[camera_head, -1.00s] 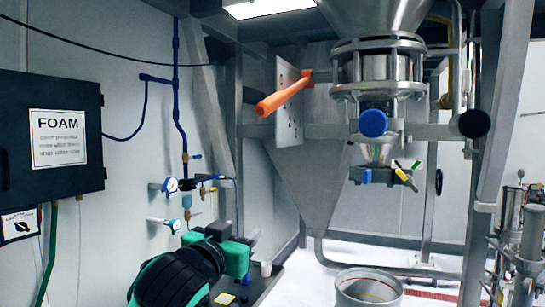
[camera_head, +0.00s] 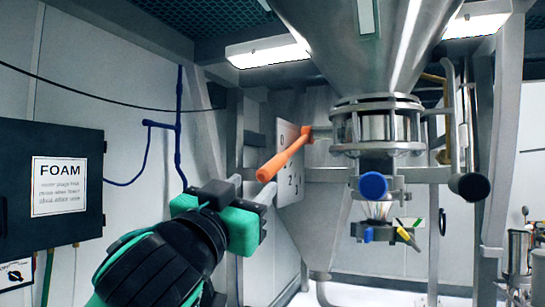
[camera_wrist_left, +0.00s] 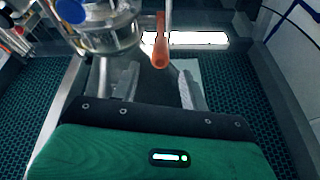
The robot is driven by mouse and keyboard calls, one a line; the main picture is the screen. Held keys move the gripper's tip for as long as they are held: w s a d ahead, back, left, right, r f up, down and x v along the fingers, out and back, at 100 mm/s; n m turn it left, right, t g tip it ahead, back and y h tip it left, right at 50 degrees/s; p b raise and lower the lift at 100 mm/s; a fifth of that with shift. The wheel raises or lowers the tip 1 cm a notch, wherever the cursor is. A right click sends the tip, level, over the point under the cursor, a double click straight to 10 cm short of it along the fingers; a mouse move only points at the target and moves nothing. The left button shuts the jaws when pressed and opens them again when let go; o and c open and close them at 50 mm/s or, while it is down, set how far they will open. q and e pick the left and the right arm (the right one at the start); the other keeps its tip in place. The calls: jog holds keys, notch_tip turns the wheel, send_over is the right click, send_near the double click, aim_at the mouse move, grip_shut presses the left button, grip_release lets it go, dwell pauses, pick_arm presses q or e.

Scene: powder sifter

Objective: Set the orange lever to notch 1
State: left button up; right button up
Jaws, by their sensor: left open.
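The orange lever (camera_head: 284,153) slopes down and left from its pivot in front of a pale numbered plate (camera_head: 290,190). A 0 shows near the plate's top and other digits lower down; the lever partly covers the plate. My left gripper (camera_head: 253,182) is open and empty, its fingers just below and left of the lever's free end. In the left wrist view the lever (camera_wrist_left: 160,50) hangs ahead of my left gripper (camera_wrist_left: 158,76), its tip in line with the gap between the fingers. I cannot tell whether they touch. My right gripper is not in view.
A steel hopper with a clear-walled section (camera_head: 378,125) stands right of the lever, with a blue round knob (camera_head: 373,185) below. A steel frame post (camera_head: 497,150) stands further right. A black FOAM box (camera_head: 50,190) hangs on the left wall beside blue pipes.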

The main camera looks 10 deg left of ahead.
aim_at(273, 166)
pick_arm(q)
jog(key=p+x, duration=0.4)
jog(key=x, duration=0.4)
jog(key=shift+w+d+r+p, duration=0.1)
jog(key=shift+w+r+p, duration=0.1)
jog(key=shift+w+p, duration=0.15)
jog(key=shift+w+d+r, duration=0.1)
jog(key=shift+w+d, duration=0.05)
jog(key=shift+w, duration=0.3)
